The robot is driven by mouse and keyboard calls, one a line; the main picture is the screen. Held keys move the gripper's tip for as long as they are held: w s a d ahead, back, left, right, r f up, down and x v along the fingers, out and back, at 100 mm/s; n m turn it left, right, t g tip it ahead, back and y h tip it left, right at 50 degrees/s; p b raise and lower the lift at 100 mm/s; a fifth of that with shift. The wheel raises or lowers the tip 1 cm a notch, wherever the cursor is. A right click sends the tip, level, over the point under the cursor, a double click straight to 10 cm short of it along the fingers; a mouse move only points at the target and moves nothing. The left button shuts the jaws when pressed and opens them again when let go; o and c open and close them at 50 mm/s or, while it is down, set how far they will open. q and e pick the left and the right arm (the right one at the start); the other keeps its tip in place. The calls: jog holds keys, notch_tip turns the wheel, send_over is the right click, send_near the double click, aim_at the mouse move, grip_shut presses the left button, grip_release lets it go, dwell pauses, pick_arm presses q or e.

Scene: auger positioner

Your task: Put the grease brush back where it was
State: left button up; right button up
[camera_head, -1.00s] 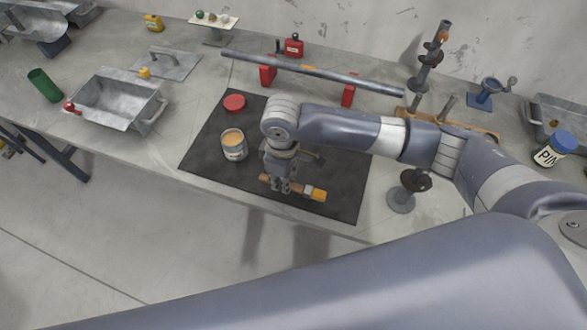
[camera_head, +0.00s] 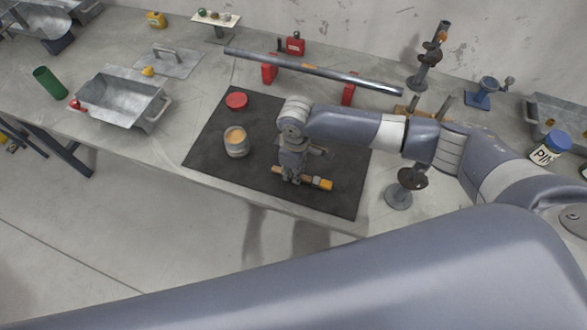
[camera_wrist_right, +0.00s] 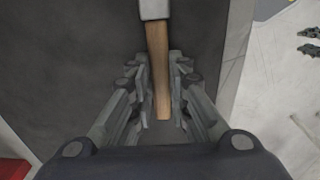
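The grease brush (camera_head: 325,184) has a wooden handle, a pale grey collar and a yellow-orange end. In the head view it is low over the front right part of the dark mat (camera_head: 215,155); its exact height is hard to judge. My right gripper (camera_head: 292,180) comes down on it from above. In the right wrist view the fingers (camera_wrist_right: 160,85) are closed in on both sides of the wooden handle (camera_wrist_right: 158,60), and the collar (camera_wrist_right: 155,9) points away from me. My left gripper is not in view.
An open can with orange-brown contents (camera_head: 236,147) and a red lid (camera_head: 236,101) are on the mat. A long metal tube (camera_head: 300,68) rests on red supports behind it. A dark stand (camera_head: 399,195) is right of the mat. A metal tray (camera_head: 118,100) is left.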

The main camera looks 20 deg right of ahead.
jog(key=o, duration=0.4)
jog(key=shift+c, duration=0.2)
notch_tip(320, 180, up, 12)
jog(key=b, duration=0.2)
jog(key=shift+s+b, duration=0.15)
jog(key=shift+b, duration=0.25)
jog(key=shift+d+r, duration=0.1)
